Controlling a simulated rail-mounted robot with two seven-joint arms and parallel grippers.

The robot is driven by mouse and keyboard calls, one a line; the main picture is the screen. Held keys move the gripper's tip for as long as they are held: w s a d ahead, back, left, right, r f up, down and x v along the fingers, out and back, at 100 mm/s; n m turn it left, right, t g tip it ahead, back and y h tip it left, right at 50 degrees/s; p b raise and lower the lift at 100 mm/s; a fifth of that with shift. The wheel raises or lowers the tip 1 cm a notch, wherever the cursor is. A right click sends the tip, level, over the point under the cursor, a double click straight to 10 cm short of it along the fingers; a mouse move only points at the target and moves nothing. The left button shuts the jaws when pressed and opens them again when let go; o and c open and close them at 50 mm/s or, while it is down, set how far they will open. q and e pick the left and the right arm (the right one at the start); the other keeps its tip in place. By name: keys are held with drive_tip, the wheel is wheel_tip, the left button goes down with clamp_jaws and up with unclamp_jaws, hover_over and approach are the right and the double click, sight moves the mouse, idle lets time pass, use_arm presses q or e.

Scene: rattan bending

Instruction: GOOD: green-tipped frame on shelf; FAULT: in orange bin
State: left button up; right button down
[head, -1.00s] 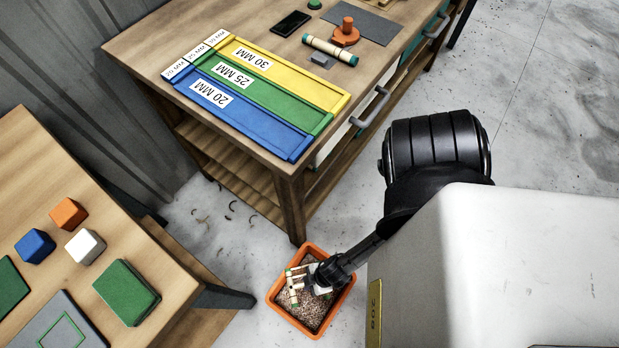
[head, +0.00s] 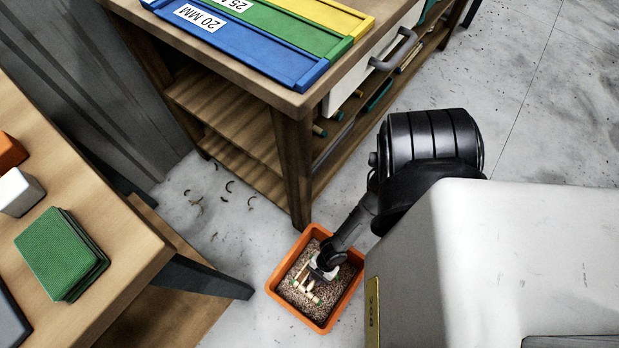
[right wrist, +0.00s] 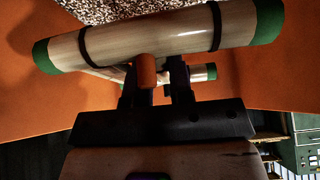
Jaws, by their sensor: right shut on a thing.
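The green-tipped frame (head: 308,287) is inside the orange bin (head: 287,314), low near its speckled fill. In the right wrist view, a pale rod of the frame (right wrist: 160,38) lies across the picture, with dark bands and green ends. A second green-tipped rod shows behind it. My right gripper (head: 322,270) reaches down into the bin and is shut on the frame; its dark fingers (right wrist: 155,90) show at the middle of the frame. Orange bin walls flank it. Whether the frame touches the fill cannot be told. My left gripper is not in view.
A wooden workbench (head: 291,102) with blue, green and yellow trays stands behind the bin; its lower shelf (head: 235,125) shows. A table (head: 125,235) at left holds a green stack (head: 62,252), a white block (head: 20,192) and an orange block. Scraps lie on the floor.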

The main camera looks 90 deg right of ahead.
drive_tip(key=f+b, duration=0.2)
drive_tip(key=f, duration=0.1)
drive_tip(key=f+b, duration=0.1)
drive_tip(key=shift+s+d+f, duration=0.2)
drive_tip(key=shift+d, duration=0.05)
drive_tip(key=shift+f, duration=1.2)
idle(0.3)
drive_tip(key=c, duration=0.9)
unclamp_jaws()
drive_tip(key=shift+c, duration=0.2)
